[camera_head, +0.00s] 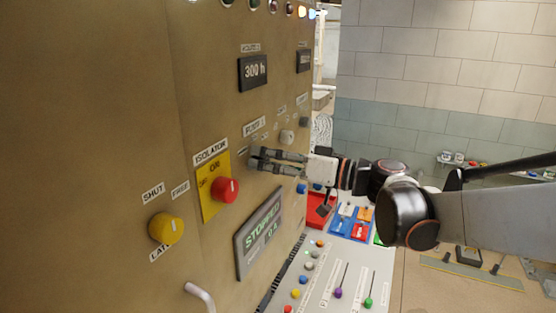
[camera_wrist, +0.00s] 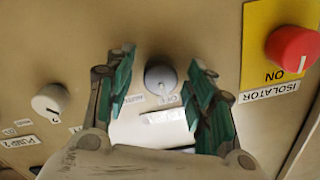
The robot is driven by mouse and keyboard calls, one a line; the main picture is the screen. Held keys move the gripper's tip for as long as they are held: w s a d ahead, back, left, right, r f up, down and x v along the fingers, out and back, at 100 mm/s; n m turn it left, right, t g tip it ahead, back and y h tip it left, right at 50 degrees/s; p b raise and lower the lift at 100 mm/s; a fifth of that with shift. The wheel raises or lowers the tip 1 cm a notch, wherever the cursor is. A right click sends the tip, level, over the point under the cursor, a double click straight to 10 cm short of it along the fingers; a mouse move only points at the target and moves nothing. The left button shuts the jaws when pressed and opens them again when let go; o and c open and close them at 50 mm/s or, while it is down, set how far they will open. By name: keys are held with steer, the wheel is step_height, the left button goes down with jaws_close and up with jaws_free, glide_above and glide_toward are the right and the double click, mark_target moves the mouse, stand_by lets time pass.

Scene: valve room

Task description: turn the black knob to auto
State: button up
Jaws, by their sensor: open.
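My gripper (camera_head: 256,160) reaches the upright panel just right of the yellow isolator plate in the head view. In the wrist view my gripper (camera_wrist: 162,60) is open, with one green-padded finger on each side of a round knob (camera_wrist: 160,77). This knob looks grey here, with a pale pointer line, and sits between the fingers with gaps on both sides. Small labels near it include one that seems to read OFF; the others are too blurred to read. My fingers hide this knob in the head view. No clearly black knob shows.
A red isolator knob (camera_head: 224,190) juts out beside my fingers; it also shows in the wrist view (camera_wrist: 292,49). A pale knob (camera_head: 287,137) is on the other side. A yellow knob (camera_head: 165,228), a display (camera_head: 260,232) and a sloped console (camera_head: 335,285) lie around and below.

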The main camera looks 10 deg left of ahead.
steer(key=shift+c, duration=0.6)
steer(key=c, duration=1)
steer(key=shift+o, duration=0.2)
steer(key=m, duration=0.4)
steer(key=shift+m+b, duration=0.3)
steer(key=shift+m, duration=2.1)
steer(key=o, duration=1.1)
